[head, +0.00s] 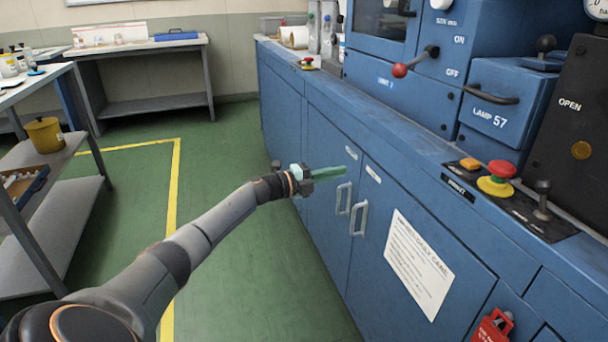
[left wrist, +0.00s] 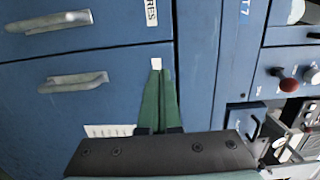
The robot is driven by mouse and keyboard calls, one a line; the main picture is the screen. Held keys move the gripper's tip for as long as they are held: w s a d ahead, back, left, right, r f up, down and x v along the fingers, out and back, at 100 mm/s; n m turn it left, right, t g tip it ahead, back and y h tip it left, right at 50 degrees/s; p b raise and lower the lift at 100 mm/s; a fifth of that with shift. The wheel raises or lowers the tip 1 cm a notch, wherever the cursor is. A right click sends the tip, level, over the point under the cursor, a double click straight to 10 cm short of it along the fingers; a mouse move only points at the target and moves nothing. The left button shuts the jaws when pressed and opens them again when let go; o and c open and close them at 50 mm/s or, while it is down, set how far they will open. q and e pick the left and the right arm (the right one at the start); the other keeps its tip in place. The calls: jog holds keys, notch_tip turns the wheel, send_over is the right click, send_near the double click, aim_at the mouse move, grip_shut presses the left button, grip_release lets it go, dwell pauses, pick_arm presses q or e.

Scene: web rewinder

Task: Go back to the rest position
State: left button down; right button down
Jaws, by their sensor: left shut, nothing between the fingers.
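My left gripper (head: 328,172) has green fingers and is stretched out in front of the blue cabinet doors in the head view. In the left wrist view its two green fingers (left wrist: 160,103) lie together with nothing between them. Behind the fingertips is the blue cabinet front, with a small white label at the tips. My right gripper is not in view.
The blue machine cabinet (head: 310,125) runs along the right, with two door handles (head: 350,210) near my left gripper. A red emergency button (head: 500,170) sits on its top. A grey shelf cart (head: 60,195) stands left. Green floor between (head: 225,150) is clear.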

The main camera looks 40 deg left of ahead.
pick_arm(q)
jog(key=p+v, duration=0.1)
jog(key=v, duration=0.6)
jog(key=shift+a, duration=0.4)
jog(key=shift+s, duration=0.1)
